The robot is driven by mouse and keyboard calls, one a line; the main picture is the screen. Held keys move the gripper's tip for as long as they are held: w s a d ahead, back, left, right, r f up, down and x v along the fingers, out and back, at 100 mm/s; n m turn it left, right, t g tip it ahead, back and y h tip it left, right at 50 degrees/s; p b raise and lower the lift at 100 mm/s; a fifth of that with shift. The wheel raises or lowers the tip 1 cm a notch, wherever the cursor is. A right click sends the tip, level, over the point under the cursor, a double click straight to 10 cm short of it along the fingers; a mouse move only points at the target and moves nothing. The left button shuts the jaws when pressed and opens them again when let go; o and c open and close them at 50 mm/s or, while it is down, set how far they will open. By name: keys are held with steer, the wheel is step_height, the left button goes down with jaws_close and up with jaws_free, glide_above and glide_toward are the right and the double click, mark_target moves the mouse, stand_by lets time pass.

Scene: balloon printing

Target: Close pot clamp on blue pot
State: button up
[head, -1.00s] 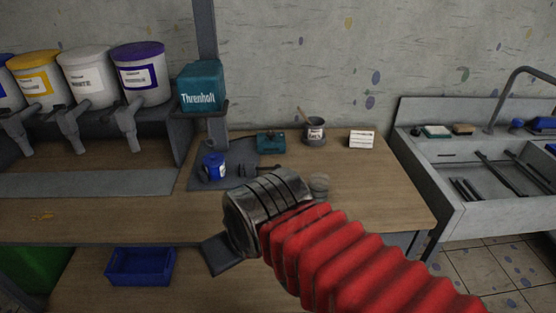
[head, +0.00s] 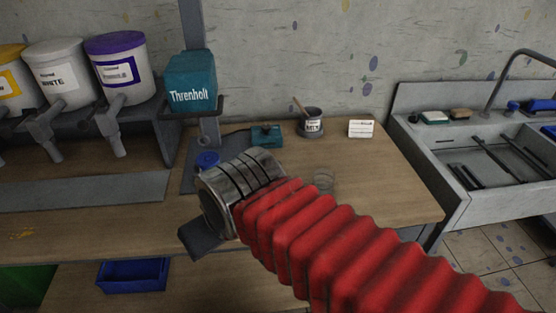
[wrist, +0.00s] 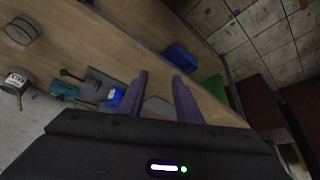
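The blue pot (head: 207,160) stands on a dark mat (head: 190,180) below the teal Threnholt machine (head: 190,82). In the head view only its top shows behind my arm. The pot also shows in the wrist view (wrist: 115,98), just left of my left finger. The pot clamp is hidden by my arm in the head view, and I cannot make out its jaws in the wrist view. My gripper (wrist: 161,76) is open, its two purple-grey fingers apart with nothing between them. It is apart from the pot, toward the bench's front edge.
Paint buckets (head: 122,68) are at left. The sink (head: 480,160) is at right. A blue bin (head: 134,274) sits below.

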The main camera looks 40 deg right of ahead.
steer(key=shift+a, duration=0.2)
steer(key=shift+o, duration=0.2)
steer(key=shift+o, duration=0.9)
steer(key=shift+w+d+f, duration=0.1)
steer(key=shift+d, duration=0.1)
steer(key=shift+w+d+f+m+g, duration=0.55)
steer(key=shift+w+d+m, duration=2.8)
steer(key=shift+d, duration=2.7)
steer(key=shift+w+d+f+m+g, duration=0.6)
steer(key=shift+w+d+m, duration=2.7)
steer(key=shift+d, duration=2.8)
steer(key=shift+w+d+f+m+g, duration=0.55)
steer(key=shift+w+d+m, duration=1.8)
steer(key=shift+w+d, duration=2.85)
steer(key=shift+s+d, duration=0.85)
steer(key=shift+s, duration=0.05)
